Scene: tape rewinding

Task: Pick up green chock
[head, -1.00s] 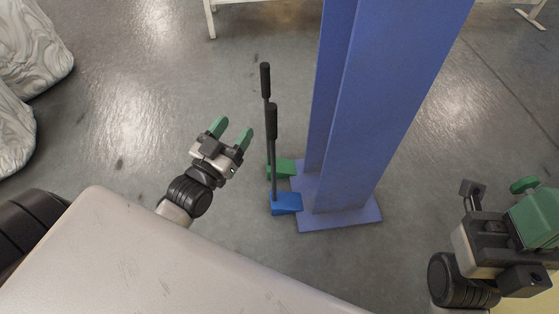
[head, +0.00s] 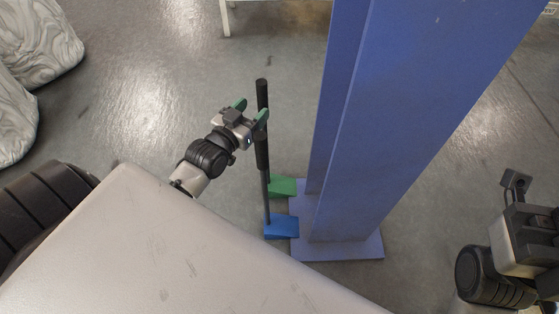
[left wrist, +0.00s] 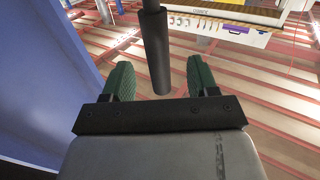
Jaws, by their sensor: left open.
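The green chock (head: 283,187) lies on the floor at the foot of the blue column. The blue chock (head: 282,227) lies just in front of it. Their upright black handles (head: 262,150) line up and overlap in the head view, so I cannot tell them fully apart. My left gripper (head: 252,110) is open beside the upper handle part, its green fingertips near it. In the left wrist view one black handle (left wrist: 155,50) shows between the open fingers, with no visible contact. My right gripper (head: 540,220) is partly cut off at the right edge.
The blue column (head: 390,110) with its base plate (head: 340,250) stands right of the chocks. Grey wrapped shapes (head: 40,45) stand at the upper left. A white-legged table (head: 228,20) is at the back.

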